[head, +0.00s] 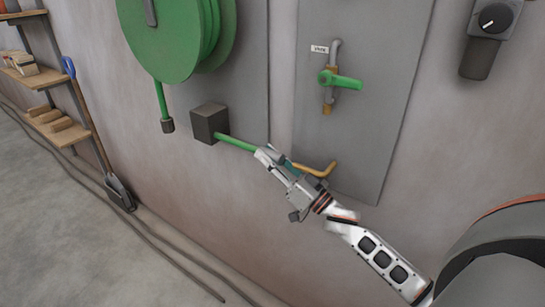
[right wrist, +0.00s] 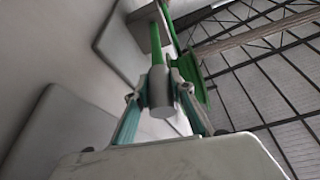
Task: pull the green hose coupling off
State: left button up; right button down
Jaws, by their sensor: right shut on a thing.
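A green hose (head: 236,143) runs from a dark box (head: 209,123) on the wall to my right gripper (head: 266,155). In the right wrist view, the fingers of my right gripper (right wrist: 160,88) are shut on a grey cylindrical coupling (right wrist: 160,97) at the end of the green hose (right wrist: 168,28). The coupling's near end shows bare in that view. In the head view the gripper mostly hides the coupling. A bent brass pipe (head: 320,171) comes out of the wall panel just behind the gripper. My left gripper is not in view.
A green-handled valve (head: 341,80) is on the grey panel (head: 365,130). Shelves (head: 45,78) and a shovel (head: 118,192) stand left. Cables lie along the floor.

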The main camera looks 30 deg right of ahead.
jog(key=c, duration=1.8)
grip_release()
jog(key=shift+w+r, duration=0.1)
jog(key=shift+o, duration=0.4)
jog(key=shift+w, duration=0.1)
jog(key=v, duration=1.2)
